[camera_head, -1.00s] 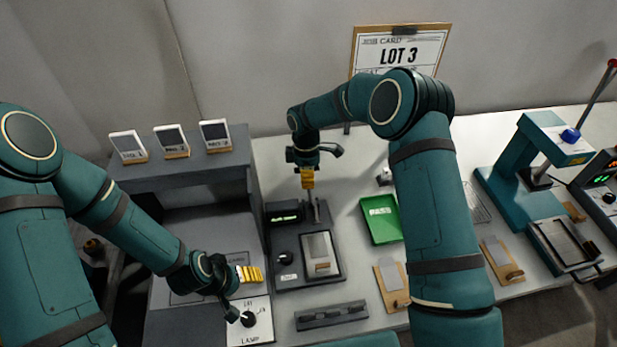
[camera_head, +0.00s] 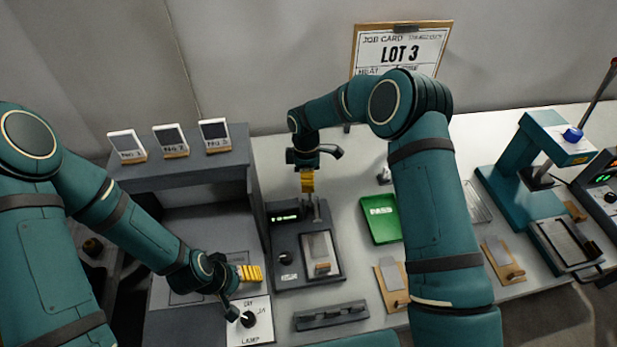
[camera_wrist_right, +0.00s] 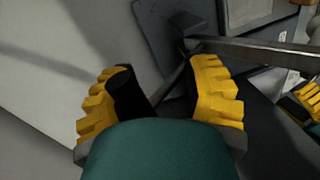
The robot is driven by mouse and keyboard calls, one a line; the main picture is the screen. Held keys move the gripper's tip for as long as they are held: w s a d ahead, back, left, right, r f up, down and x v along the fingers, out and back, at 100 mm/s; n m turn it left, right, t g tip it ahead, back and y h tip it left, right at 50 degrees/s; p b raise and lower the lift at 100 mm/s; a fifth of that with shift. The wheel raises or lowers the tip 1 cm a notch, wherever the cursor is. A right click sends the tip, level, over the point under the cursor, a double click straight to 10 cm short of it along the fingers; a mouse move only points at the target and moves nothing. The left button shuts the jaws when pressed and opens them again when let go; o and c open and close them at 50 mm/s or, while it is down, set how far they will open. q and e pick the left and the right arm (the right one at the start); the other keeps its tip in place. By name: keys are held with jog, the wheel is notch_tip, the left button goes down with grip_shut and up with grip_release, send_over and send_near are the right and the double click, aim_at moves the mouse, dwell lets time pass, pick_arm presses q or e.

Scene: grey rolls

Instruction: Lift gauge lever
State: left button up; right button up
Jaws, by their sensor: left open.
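The gauge (camera_head: 288,262) is a dark box with a small lit display, a black knob and a pale plate. A thin upright metal part (camera_head: 317,212) stands at its back. My right gripper (camera_head: 307,183) points down beside that part. In the right wrist view its yellow fingers (camera_wrist_right: 165,95) are apart. A black cylindrical grip (camera_wrist_right: 128,92), apparently the lever's, lies between them against the left finger, with a gap to the right finger. A grey metal bar (camera_wrist_right: 260,50) runs off to the right. My left gripper (camera_head: 250,273) is open and empty, above the lamp switch panel.
The lamp panel (camera_head: 250,325) with a black knob is at the front left. A grey shelf (camera_head: 185,172) holds three small displays. A green PASS tray (camera_head: 382,222) lies right of the gauge. A dark slotted rack (camera_head: 330,316) lies in front. A teal press (camera_head: 520,185) stands at right.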

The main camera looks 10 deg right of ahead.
pick_arm(q)
jog(key=shift+s, duration=0.1)
pick_arm(e)
jog(key=shift+s+r, duration=0.1)
jog(key=shift+s, duration=0.05)
pick_arm(q)
jog(key=shift+r+p, duration=1.65)
jog(key=shift+r, duration=0.05)
jog(key=shift+r+p, duration=1.05)
jog(key=shift+p, duration=0.05)
pick_arm(e)
jog(key=w+r, duration=1.1)
jog(key=shift+w+a, duration=0.2)
jog(key=shift+w, duration=0.1)
